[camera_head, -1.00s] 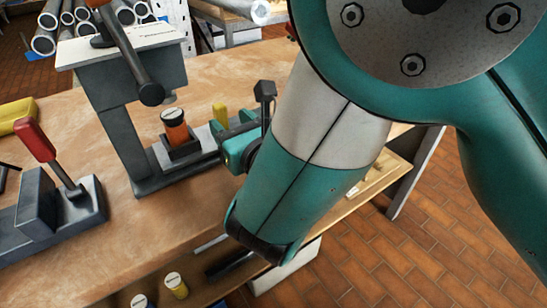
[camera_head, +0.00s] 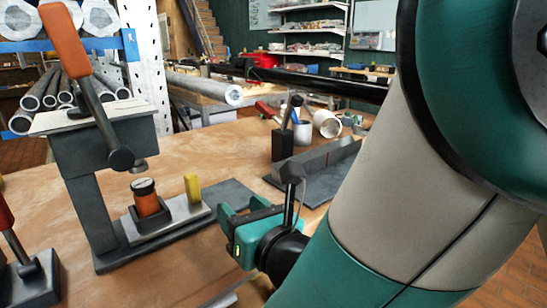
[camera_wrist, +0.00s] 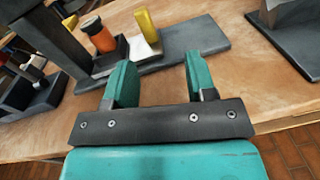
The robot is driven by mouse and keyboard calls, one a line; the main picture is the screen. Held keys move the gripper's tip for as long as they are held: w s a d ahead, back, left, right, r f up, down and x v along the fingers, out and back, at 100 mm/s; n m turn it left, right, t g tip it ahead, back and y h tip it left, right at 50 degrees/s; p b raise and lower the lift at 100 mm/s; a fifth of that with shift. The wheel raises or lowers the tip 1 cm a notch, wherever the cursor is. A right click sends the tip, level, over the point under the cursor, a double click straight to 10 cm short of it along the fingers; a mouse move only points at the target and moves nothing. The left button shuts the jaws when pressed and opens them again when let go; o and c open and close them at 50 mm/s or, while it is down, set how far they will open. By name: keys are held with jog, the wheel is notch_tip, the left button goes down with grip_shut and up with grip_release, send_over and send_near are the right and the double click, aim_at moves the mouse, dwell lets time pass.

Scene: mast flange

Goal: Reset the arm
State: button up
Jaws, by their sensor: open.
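My gripper (camera_head: 237,214) is teal with a dark palm and hangs over the bench at the right of a grey press. In the wrist view my gripper (camera_wrist: 157,82) has its two fingers apart with nothing between them. The press (camera_head: 90,190) has a lever with an orange handle (camera_head: 62,34). An orange cylinder with a pale top (camera_head: 147,198) stands upright in a dark holder under the press ram. A yellow block (camera_head: 193,187) stands to its right on the plate. Both also show beyond my fingers in the wrist view, apart from them.
The wooden bench (camera_head: 205,150) has clear surface behind the press. A dark angled fixture (camera_head: 315,165), a pen holder and a white cup (camera_head: 302,132) stand beyond my gripper. A lever with a red handle (camera_head: 6,214) is at the lower left. Metal pipes (camera_head: 60,92) lie behind.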

jog(key=w+d+m+h, duration=0.55)
jog(key=d+m, duration=0.45)
jog(key=m, duration=0.2)
jog(key=s+d+f+m+g+h, duration=0.4)
jog(key=s+d+m+g, duration=0.25)
jog(key=d+m, duration=0.6)
jog(key=s+a+r+m+g+y, duration=0.1)
jog(key=s+r+m+g+y, duration=0.3)
jog(key=s+m+g, duration=0.9)
notch_tip(320, 180, up, 17)
jog(key=s+n+t+p, duration=0.2)
jog(key=t+p, duration=0.3)
jog(key=p, duration=1.1)
jog(key=shift+a+f+n+h, duration=0.2)
jog(key=shift+n+h, duration=0.15)
jog(key=shift+h, duration=0.1)
jog(key=shift+s+t, duration=0.1)
jog(key=shift+t, duration=0.15)
jog(key=shift+a, duration=0.1)
